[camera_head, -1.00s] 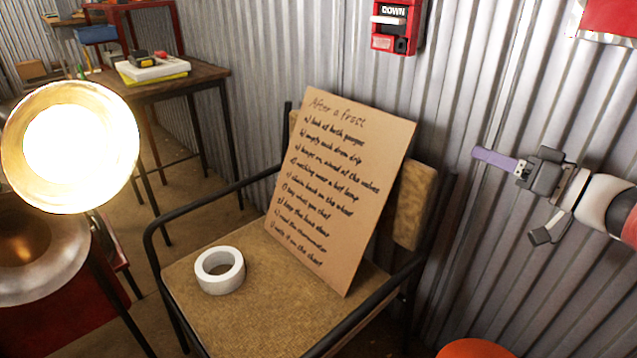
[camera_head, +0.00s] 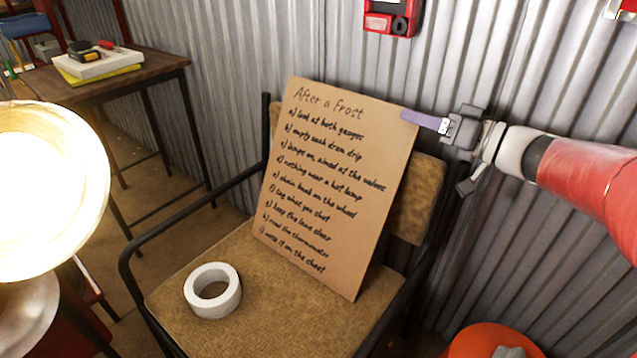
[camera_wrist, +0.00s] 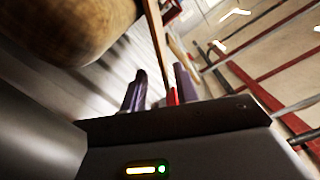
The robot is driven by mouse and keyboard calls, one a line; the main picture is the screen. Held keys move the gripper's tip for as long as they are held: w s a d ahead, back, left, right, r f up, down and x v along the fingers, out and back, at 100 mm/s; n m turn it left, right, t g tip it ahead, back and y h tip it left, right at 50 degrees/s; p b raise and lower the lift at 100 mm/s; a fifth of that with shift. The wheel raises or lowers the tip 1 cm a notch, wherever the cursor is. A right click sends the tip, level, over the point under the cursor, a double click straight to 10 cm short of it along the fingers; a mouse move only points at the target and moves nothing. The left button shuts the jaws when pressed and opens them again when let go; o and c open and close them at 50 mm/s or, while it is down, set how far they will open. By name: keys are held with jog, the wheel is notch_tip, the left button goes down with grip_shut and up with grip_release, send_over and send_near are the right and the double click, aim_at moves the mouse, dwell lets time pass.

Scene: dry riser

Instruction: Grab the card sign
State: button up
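The card sign (camera_head: 325,180) is a tan board with handwriting headed "After a Frost". It leans tilted on the chair seat against the backrest. My gripper (camera_head: 408,117) is at its upper right edge, with one purple finger overlapping the front of the card; the other finger is hidden behind it. In the wrist view the card (camera_wrist: 156,32) shows edge-on between the two spread fingers of my gripper (camera_wrist: 160,80). Gaps seem to show on both sides, so the gripper looks open around the edge, not closed on it.
The chair (camera_head: 185,235) has black metal armrests, and a white tape roll (camera_head: 213,291) lies on its seat. A bright lamp (camera_head: 45,190) stands at left. A corrugated wall (camera_head: 500,60) is close behind. An orange object (camera_head: 490,343) is at lower right.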

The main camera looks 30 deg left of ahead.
aim_at(395, 110)
jog(key=a, duration=0.4)
jog(key=shift+s+p, duration=0.3)
jog(key=shift+p, duration=0.05)
jog(key=shift+w+a, duration=0.1)
jog(key=shift+a, duration=0.35)
grip_shut()
